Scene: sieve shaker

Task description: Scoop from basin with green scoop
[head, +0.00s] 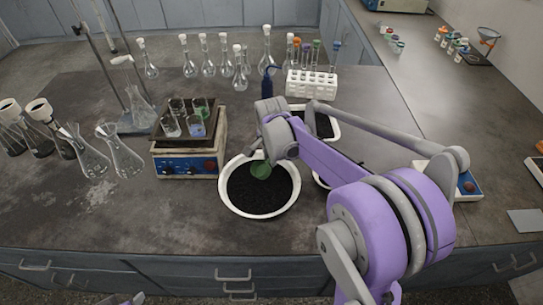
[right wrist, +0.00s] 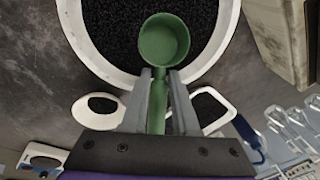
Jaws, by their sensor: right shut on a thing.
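A round white basin (head: 228,203) full of black granules stands on the bench in the middle of the head view. The green scoop (head: 261,169) is over the granules near the basin's far edge. My right gripper (right wrist: 160,74) is shut on the scoop's handle. In the right wrist view, the scoop's cup (right wrist: 164,41) shows a green inside, with no granules visible in it. The black granules (right wrist: 112,25) and white rim lie behind the cup. I cannot tell whether the cup touches the granules.
A blue-fronted device (head: 186,166) with beakers stands left of the basin. A white tray (head: 334,131) with black material is behind my right arm, and another white dish is partly hidden. A white tube rack (head: 311,84) and several flasks stand farther back. The bench's front left is clear.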

